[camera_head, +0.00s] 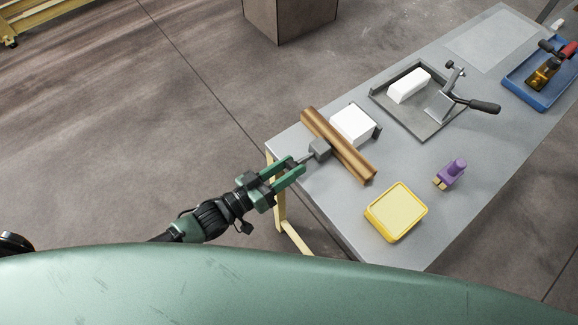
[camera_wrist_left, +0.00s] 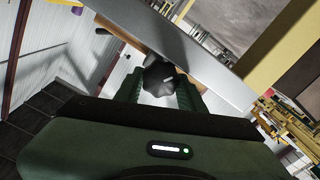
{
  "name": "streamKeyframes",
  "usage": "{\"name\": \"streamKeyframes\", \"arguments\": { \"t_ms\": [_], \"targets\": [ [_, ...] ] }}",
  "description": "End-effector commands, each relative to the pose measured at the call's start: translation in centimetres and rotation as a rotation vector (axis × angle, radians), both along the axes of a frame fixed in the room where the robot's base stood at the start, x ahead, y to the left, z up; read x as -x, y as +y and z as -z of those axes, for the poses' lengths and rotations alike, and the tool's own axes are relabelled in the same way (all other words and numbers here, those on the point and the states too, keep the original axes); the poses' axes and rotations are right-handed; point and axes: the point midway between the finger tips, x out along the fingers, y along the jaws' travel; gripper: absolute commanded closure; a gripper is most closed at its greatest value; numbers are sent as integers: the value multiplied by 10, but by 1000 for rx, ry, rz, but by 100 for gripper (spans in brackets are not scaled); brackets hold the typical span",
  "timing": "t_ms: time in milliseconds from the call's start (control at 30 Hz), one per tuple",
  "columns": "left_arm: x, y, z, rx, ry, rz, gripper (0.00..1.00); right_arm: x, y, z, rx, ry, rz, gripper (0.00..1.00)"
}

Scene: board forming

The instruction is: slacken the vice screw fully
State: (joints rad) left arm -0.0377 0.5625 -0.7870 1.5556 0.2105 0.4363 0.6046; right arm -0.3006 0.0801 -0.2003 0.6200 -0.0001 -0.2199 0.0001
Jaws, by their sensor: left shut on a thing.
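The vice shows in the head view at the near left end of the grey table. A grey block (camera_head: 320,149) sits at its front, against a long brown bar (camera_head: 345,153) with a white block (camera_head: 352,124) behind it. My left gripper (camera_head: 297,167) is at the table's left edge, with its green fingers around the screw's outer end. In the left wrist view, the dark knob (camera_wrist_left: 158,79) of the screw sits between the two green fingers, and the gripper is shut on it. The screw's thread is mostly hidden. My right gripper is not in view.
A yellow box (camera_head: 396,211) and a purple stamp-like object (camera_head: 451,174) stand on the near side of the table (camera_head: 350,225). A grey tray (camera_head: 423,127) with a white block and a lever lies farther back. A blue tray (camera_head: 535,92) holds bottles or tools at the far right.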

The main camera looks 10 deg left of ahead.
Motion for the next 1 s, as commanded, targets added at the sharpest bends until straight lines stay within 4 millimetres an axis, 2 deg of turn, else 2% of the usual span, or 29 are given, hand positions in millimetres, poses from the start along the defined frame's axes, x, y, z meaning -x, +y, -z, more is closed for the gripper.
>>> {"name": "streamKeyframes", "arguments": {
  "t_ms": [433, 467, 500, 533, 1000],
  "targets": [
    [0, 0, 0, 6, 8, 0, 100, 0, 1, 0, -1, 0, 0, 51],
    [0, 0, 0, 6, 8, 0, 52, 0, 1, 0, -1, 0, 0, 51],
    [0, 0, 0, 6, 8, 0, 41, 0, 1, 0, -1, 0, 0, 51],
    [0, 0, 0, 6, 8, 0, 39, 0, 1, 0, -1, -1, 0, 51],
    [0, 0, 1, -5, -3, -1, 39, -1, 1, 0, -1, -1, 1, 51]
  ]
}}
